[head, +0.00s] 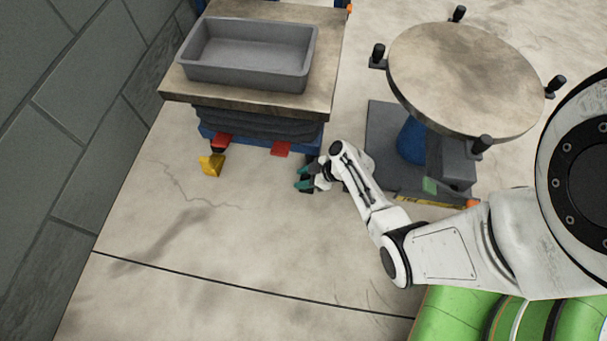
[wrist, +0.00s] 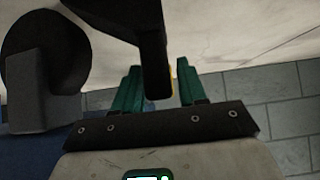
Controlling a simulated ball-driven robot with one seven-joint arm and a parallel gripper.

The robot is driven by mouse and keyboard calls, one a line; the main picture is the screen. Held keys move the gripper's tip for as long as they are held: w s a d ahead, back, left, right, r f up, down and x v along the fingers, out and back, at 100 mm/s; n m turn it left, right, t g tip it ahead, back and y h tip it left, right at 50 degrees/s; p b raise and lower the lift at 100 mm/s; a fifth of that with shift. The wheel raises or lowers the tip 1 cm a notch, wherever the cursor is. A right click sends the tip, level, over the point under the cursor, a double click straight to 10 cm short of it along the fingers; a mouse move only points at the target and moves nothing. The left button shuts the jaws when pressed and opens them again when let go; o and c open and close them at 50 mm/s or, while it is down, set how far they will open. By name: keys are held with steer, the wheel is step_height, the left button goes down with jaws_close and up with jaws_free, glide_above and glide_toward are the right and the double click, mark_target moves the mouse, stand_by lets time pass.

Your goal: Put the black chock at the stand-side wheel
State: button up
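My gripper (head: 304,180), with green fingers, is low over the floor at the near right corner of the lift table (head: 335,60). In the wrist view its fingers (wrist: 158,88) stand apart. The black chock (wrist: 152,60) shows there as a dark piece reaching down from the top edge, its narrow upright part between the fingers; a gap shows on the right side. In the head view I cannot make the chock out at the gripper. A black wheel (wrist: 45,45) with a grey bracket is left of the chock in the wrist view, apart from it.
A yellow chock (head: 212,165) lies by the lift table's left wheel. Red pedals (head: 281,149) stick out at its front. A grey tray (head: 245,75) sits on top. The round stand (head: 465,75) is right of my gripper. Open floor lies in front; a block wall (head: 70,110) is left.

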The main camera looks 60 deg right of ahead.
steer(key=shift+o, duration=0.9)
steer(key=shift+r, duration=0.15)
steer(key=p+v, duration=0.6)
steer(key=v, duration=0.6)
steer(key=a+r+g+y, duration=0.1)
steer(key=a+r+g, duration=0.45)
steer(key=a, duration=0.45)
steer(key=s+a+r+m+g+h, duration=0.1)
steer(key=s+a+r+m+h, duration=0.1)
steer(key=r, duration=0.5)
steer(key=s+a+r+m+g+h, duration=0.1)
steer(key=s+a+r+m+h, duration=0.1)
steer(key=r, duration=0.5)
steer(key=shift+s+a, duration=0.2)
steer(key=shift+s, duration=0.6)
